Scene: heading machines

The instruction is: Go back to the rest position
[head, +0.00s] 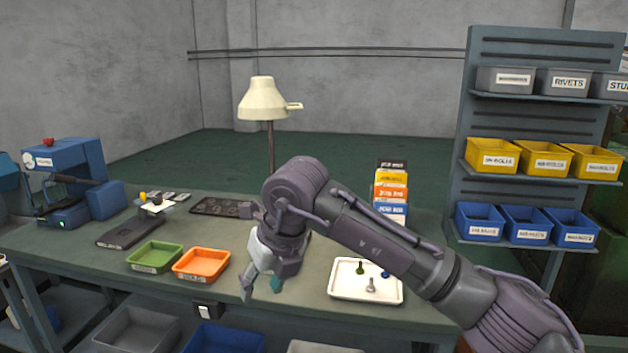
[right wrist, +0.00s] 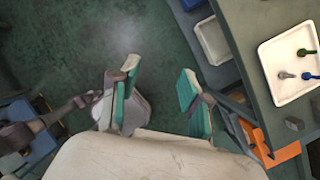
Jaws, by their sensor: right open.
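My right gripper (head: 261,289) hangs open, fingers down, at the front edge of the workbench (head: 330,230) in the head view, just right of the orange tray. In the right wrist view its teal-padded fingers (right wrist: 158,78) are spread with nothing between them, and the green floor shows through the gap. My right arm reaches in from the lower right across the bench. My left gripper does not show clearly in either view.
A green tray (head: 155,257) and an orange tray (head: 201,264) lie left of the gripper. A white tray (head: 340,294) with bolts lies to its right, close under my arm. A lamp (head: 264,100) stands behind. Shelved bins (head: 541,158) are at the right.

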